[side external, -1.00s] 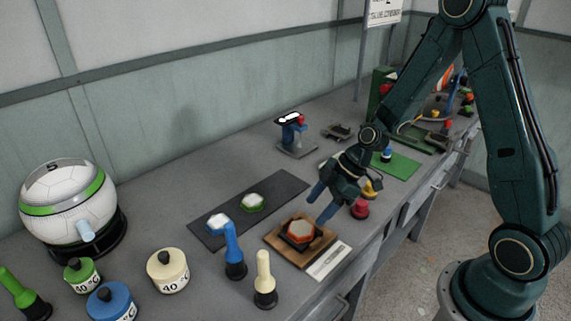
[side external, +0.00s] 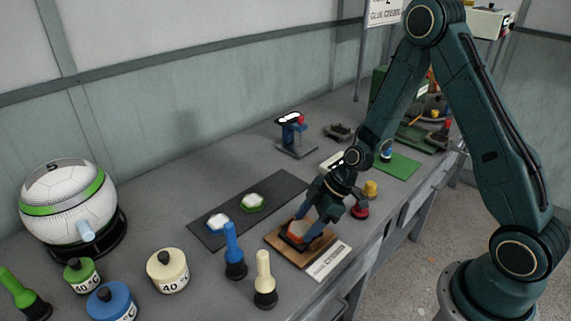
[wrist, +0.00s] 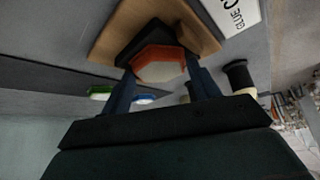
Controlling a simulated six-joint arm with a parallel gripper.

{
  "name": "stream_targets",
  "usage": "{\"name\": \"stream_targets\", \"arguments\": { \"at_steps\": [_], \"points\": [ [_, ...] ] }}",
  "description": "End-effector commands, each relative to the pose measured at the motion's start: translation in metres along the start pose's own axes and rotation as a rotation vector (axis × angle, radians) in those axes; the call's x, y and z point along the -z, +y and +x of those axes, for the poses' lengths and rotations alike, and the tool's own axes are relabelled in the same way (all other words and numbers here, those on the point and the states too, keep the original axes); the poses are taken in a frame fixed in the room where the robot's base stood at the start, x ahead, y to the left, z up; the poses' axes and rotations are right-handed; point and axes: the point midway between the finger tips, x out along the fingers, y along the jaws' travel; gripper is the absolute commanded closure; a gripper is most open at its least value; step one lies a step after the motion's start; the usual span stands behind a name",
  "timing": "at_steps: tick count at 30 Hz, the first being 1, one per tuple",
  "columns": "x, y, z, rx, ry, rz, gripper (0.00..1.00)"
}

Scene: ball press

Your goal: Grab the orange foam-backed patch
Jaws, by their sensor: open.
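The orange foam-backed patch (side external: 296,230) has a pale hexagonal top and an orange edge. It sits on a dark holder on a wooden board (side external: 272,240). My gripper (side external: 309,232) is open, with its two blue fingers down at the patch, one on each side. In the wrist view the patch (wrist: 159,63) lies between the fingertips of my gripper (wrist: 160,80). I cannot tell whether the fingers touch its edges. Part of the patch is hidden by a finger in the side view.
A dark mat (side external: 213,238) left of the board holds a blue-edged patch (side external: 217,222) and a green-edged patch (side external: 253,201). A blue-handled tool (side external: 233,252) and a cream one (side external: 264,282) stand in front. A white label (side external: 328,262) lies beside the board. A red-based object (side external: 360,210) stands behind.

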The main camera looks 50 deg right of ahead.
Motion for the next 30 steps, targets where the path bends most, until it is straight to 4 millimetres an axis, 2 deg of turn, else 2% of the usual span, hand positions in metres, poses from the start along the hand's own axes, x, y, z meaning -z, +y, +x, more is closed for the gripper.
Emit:
{"name": "stream_targets", "arguments": {
  "at_steps": [18,22,23,30],
  "points": [
    [0.0000,0.0001,0.0042,-0.001,0.000,-0.001,0.39],
    [0.0000,0.0001,0.0041,-0.001,0.000,-0.001,0.64],
    [0.0000,0.0001,0.0041,-0.001,0.000,-0.001,0.67],
    [0.0001,0.0001,0.0040,-0.001,0.000,-0.001,0.67]
  ]
}}
